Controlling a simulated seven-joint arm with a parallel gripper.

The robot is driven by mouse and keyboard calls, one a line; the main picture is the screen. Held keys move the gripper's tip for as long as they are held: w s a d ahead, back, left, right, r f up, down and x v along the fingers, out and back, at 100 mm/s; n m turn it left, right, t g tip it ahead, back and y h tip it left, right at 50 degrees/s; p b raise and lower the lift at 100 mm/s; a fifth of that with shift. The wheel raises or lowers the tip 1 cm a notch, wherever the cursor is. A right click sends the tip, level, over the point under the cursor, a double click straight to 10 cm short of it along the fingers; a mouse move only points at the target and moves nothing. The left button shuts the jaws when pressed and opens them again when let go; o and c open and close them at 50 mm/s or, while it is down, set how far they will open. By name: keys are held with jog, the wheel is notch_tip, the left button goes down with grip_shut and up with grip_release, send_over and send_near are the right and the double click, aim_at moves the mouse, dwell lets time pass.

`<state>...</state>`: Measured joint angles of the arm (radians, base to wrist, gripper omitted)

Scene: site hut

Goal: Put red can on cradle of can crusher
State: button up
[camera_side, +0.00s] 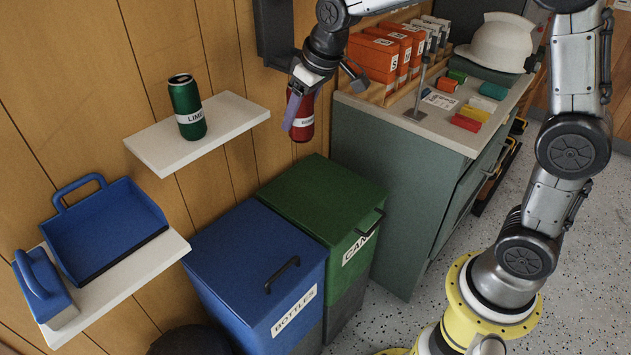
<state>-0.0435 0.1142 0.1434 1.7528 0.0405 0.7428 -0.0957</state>
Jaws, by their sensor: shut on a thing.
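The red can (306,124) has a white label band and hangs roughly upright in the air above the green bin. My gripper (299,104) is shut on it, with a finger across its left side; the top of the can is partly hidden by the gripper. A dark grey unit (273,32) on the wooden wall, just above and left of my gripper, looks like the can crusher. It is cut off by the top edge of the picture, and I cannot make out its cradle.
A green lime can (187,110) stands on a white shelf (160,152) to the left. Below are a blue bottles bin (235,245) and a green cans bin (310,190), lids closed. A cabinet (400,170) at right carries orange boxes (373,55), coloured blocks and a white helmet (500,42).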

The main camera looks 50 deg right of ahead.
jog(key=s+d+f, duration=0.1)
jog(key=s+f, duration=0.2)
jog(key=f, duration=0.7)
jog(key=s+d+f+m, duration=0.1)
jog(key=s+f, duration=0.2)
jog(key=f, duration=0.7)
jog(key=shift+d+f+h, duration=0.3)
jog(key=shift+f, duration=0.1)
jog(key=shift+s+m, duration=0.2)
jog(key=shift+m, duration=0.1)
jog(key=shift+s+f, duration=0.15)
jog(key=shift+s, duration=0.2)
jog(key=shift+s+m, duration=0.1)
jog(key=shift+m, duration=0.3)
